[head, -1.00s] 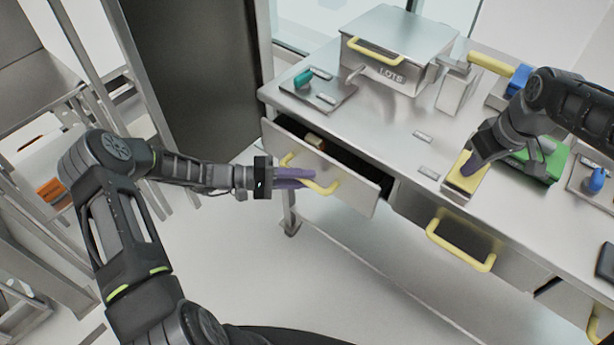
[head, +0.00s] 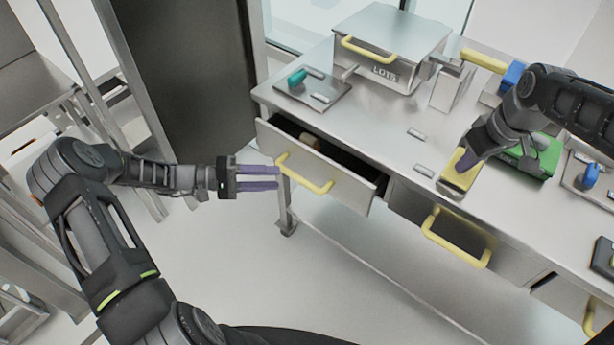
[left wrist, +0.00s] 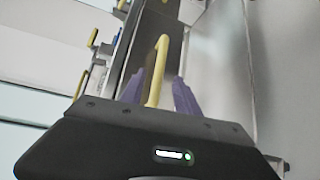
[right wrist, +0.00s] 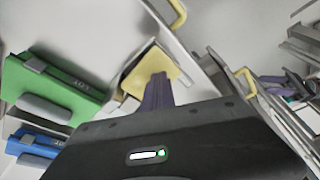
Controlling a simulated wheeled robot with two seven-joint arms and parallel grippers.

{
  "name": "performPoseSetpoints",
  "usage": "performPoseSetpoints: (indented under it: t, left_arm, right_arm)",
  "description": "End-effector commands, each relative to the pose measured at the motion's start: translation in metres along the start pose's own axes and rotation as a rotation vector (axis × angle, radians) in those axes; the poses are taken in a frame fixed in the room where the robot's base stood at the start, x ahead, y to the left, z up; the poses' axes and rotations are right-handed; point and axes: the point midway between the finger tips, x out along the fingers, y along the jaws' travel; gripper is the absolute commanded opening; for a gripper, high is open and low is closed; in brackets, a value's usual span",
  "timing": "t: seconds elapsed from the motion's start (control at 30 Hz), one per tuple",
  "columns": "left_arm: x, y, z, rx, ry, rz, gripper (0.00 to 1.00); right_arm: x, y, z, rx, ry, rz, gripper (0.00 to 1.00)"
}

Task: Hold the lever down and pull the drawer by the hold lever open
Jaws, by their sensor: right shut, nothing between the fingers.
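The yellow hold lever (head: 460,170) is a flat pad on the worktop. My right gripper (head: 468,160) is shut, its fingertips on the pad; the right wrist view shows the same lever (right wrist: 150,72) under the fingers (right wrist: 157,82). The left drawer (head: 350,188) stands partly open, with a yellow bar handle (head: 318,184) on its front. My left gripper (head: 276,177) is open and empty, just left of the handle. In the left wrist view the handle (left wrist: 157,65) appears between and beyond the spread purple fingers.
A second drawer with a yellow handle (head: 455,250) is right of the open one. A metal box (head: 385,60), a plate with a teal knob (head: 297,77) and a green box (head: 528,160) stand on the worktop. The floor in front is clear.

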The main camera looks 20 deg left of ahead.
Motion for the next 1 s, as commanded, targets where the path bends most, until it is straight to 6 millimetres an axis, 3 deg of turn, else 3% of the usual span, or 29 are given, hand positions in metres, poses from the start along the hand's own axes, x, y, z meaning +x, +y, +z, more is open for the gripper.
performPoseSetpoints:
  t: [0.1, 0.3, 0.7, 1.0]
  left_arm:
    - [-0.023, 0.0, -0.001, 0.0, 0.003, 0.0, 0.38]
    - [-0.041, 0.0, 0.0, 0.0, 0.001, 0.001, 0.38]
    - [-0.042, 0.001, 0.0, 0.0, 0.0, 0.001, 0.38]
    - [-0.045, 0.02, 0.003, 0.0, 0.0, 0.001, 0.38]
  right_arm:
    - [0.001, 0.0, 0.0, 0.0, -0.001, 0.0, 0.0]
    - [0.001, 0.0, 0.0, 0.0, -0.001, 0.0, 0.0]
    - [-0.001, 0.0, 0.0, 0.0, -0.001, 0.0, 0.0]
    - [-0.024, 0.0, -0.006, 0.0, 0.0, 0.001, 0.0]
